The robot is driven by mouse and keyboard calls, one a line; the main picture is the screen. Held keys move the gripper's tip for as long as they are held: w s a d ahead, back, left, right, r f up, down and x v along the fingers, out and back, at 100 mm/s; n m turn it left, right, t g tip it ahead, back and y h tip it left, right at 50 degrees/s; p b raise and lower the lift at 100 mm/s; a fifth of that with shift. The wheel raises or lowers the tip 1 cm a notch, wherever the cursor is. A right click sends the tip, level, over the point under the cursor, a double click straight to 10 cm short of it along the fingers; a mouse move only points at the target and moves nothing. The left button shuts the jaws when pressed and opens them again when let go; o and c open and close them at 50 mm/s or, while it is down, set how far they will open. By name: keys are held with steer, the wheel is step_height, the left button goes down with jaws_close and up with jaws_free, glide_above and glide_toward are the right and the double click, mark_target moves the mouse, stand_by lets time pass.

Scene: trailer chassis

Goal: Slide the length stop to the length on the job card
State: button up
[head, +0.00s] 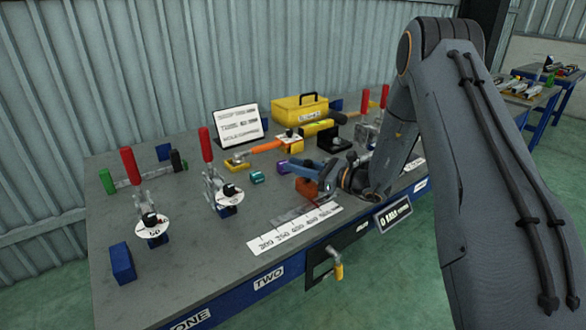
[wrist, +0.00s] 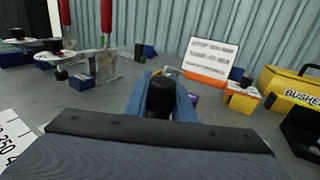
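The length stop appears to be the orange-red block (head: 307,188) at the back edge of the white printed scale (head: 290,235), towards its right part. A thin red line hangs below it onto the scale. My gripper (head: 302,168) is low over the bench, right by the block and partly in front of it. In the wrist view the blue fingers (wrist: 161,92) stand either side of a black knob (wrist: 160,97); whether they press on it is unclear. The job card (head: 237,127) stands at the back; its printing is too small to read surely. It also shows in the wrist view (wrist: 211,58).
Two red-handled clamps (head: 135,190) (head: 212,175) stand left. A yellow case (head: 299,109) is at the back, with an orange-handled tool (head: 270,145) before it. A purple piece (head: 284,167) and a teal piece (head: 257,178) lie near my gripper. The left front bench is mostly clear.

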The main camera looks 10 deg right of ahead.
steer(key=o, duration=0.4)
steer(key=shift+w+d, duration=0.15)
steer(key=shift+d, duration=0.25)
steer(key=shift+o, duration=0.2)
steer(key=shift+a, duration=0.15)
steer(key=shift+b+v, duration=0.8)
steer(key=shift+v, duration=3.1)
